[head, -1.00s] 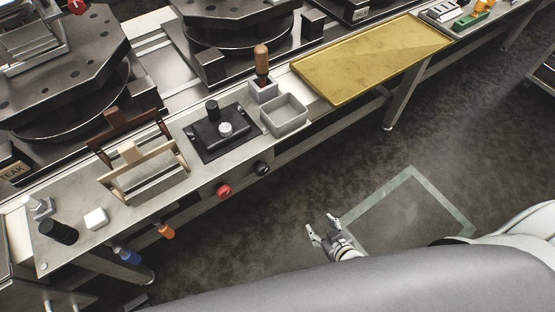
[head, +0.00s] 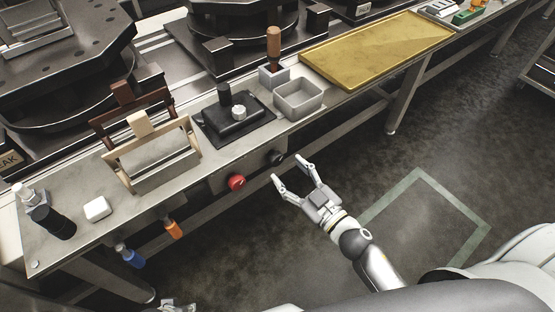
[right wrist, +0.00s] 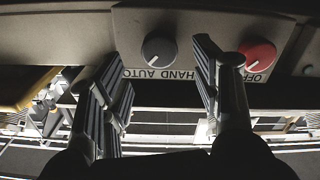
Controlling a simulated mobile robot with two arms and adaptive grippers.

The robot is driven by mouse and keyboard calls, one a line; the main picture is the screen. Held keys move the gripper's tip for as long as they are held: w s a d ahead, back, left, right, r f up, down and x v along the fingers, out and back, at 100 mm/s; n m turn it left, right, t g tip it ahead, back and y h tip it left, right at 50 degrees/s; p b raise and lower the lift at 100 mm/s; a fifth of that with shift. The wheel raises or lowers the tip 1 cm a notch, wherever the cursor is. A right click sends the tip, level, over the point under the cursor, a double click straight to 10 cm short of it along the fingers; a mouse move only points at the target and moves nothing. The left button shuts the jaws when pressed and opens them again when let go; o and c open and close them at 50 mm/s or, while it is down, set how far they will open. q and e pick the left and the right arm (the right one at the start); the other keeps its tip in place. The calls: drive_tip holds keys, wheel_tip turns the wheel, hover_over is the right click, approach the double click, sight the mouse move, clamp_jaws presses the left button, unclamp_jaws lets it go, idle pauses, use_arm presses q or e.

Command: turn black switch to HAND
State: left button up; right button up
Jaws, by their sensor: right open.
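The black switch (head: 276,158) is a round knob on the front panel under the table edge. In the right wrist view the black switch (right wrist: 159,51) shows between my fingers, with a pale pointer mark toward the lower left. A HAND/AUTO label (right wrist: 160,74) is beside it, partly covered by a finger. My right gripper (head: 289,168) is open and empty, its fingertips pointing at the panel, close to the switch; contact is not visible. A small part of my left gripper (head: 178,306) shows at the bottom edge; its jaws are unclear.
A red knob (head: 236,182) labelled OFF sits left of the switch, just outside my finger in the right wrist view. Above on the table are a grey bin (head: 298,112), a black box (head: 212,134) and a yellow tray (head: 345,75). The floor in front is clear.

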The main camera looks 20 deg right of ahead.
sight(278, 162)
drive_tip(key=shift+x, duration=3)
drive_tip(key=c, duration=1)
